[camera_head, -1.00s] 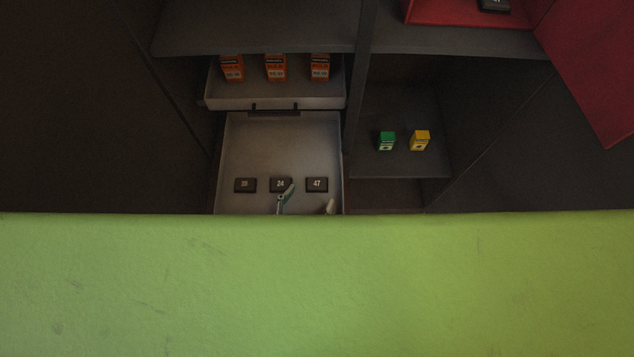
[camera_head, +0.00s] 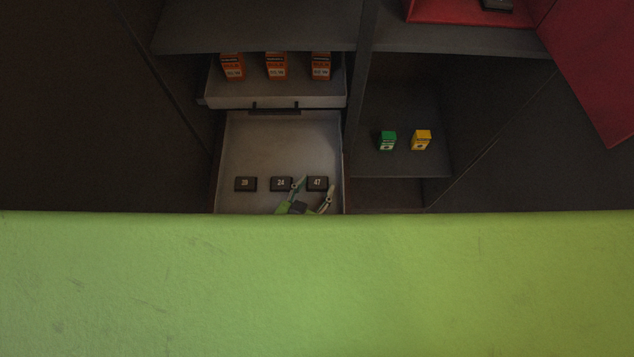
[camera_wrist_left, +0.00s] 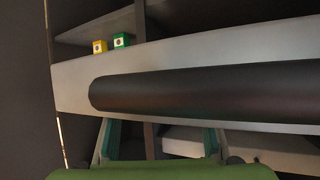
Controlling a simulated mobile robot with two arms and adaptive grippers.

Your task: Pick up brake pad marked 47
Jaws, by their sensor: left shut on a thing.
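The brake pad marked 47 (camera_head: 317,183) is a small black block with a white number, rightmost of three in the open grey drawer (camera_head: 275,150). Pads marked 24 (camera_head: 281,184) and 39 (camera_head: 245,184) lie to its left. My left gripper (camera_head: 314,187) reaches over the drawer's front, one finger on each side of pad 47, shut on it. In the left wrist view the gripper's fingers (camera_wrist_left: 162,140) reach behind the drawer front (camera_wrist_left: 75,85), and the pad is hidden. My right gripper is not in view.
A drawer above (camera_head: 275,101) holds orange boxes (camera_head: 276,66). A green box (camera_head: 388,140) and a yellow box (camera_head: 421,140) stand on the shelf to the right. A red container (camera_head: 460,12) is at upper right. The dark drawer handle (camera_wrist_left: 200,90) crosses the wrist view.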

